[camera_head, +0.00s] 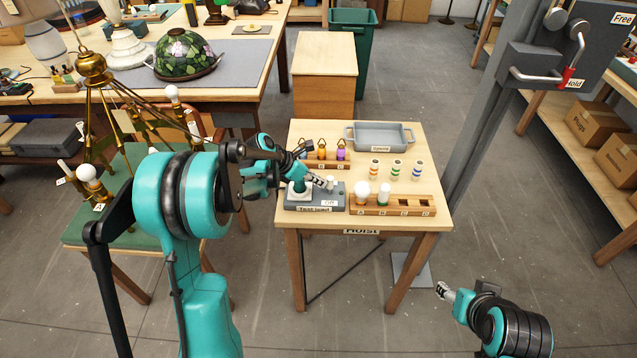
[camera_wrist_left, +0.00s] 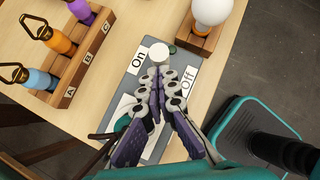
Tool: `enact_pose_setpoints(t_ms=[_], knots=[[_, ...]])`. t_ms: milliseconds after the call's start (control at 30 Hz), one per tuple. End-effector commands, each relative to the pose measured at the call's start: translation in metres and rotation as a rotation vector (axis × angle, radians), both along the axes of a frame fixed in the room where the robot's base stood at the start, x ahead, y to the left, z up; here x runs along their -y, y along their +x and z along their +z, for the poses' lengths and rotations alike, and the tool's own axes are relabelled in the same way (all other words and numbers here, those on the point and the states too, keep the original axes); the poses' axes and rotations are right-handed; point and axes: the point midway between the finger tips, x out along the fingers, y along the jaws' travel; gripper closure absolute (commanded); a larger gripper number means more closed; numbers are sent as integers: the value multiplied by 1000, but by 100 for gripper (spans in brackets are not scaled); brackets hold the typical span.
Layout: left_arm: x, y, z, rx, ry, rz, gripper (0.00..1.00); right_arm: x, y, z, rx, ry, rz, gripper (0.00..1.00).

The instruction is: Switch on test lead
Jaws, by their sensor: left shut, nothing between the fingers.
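The test lead box (camera_head: 300,208) is a grey unit with a "Test lead" label, at the front left of the small wooden table. Its white switch knob (camera_head: 330,184) stands up near the box's right end. In the left wrist view the knob (camera_wrist_left: 159,54) lies between the "On" label (camera_wrist_left: 137,58) and the "Off" label (camera_wrist_left: 187,82). My left gripper (camera_head: 325,183) is shut and empty, its fingertips (camera_wrist_left: 160,75) just in front of the knob. I cannot tell whether they touch it. My right gripper (camera_head: 443,291) is low at the right, clear of the table; its jaw opening is unclear.
A wooden block (camera_head: 427,209) with white bulbs stands right of the box. A rack of coloured bottles (camera_head: 322,165) stands behind it, with striped cylinders (camera_head: 396,170) and a grey tray (camera_head: 380,133) nearby. A brass lamp (camera_head: 91,66) stands at the left.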

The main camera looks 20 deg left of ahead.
Motion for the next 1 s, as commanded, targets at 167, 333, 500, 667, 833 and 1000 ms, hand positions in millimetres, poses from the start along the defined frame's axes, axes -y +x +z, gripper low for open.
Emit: enact_pose_setpoints(t_ms=[167,333,500,667,833,1000], knots=[[-1,5,0,-69,-20,-1,100,0,0,2,0,0,0,46],[-1,5,0,-68,-20,-1,100,0,0,2,0,0,0,46],[-1,5,6,-67,-19,0,100,0,0,6,0,0,0,46],[-1,5,14,-66,-19,-1,100,0,0,11,0,0,0,46],[-1,5,17,-66,-19,-1,100,0,0,13,0,0,0,46],[-1,5,16,-66,-19,-1,100,0,0,12,0,0,0,46]])
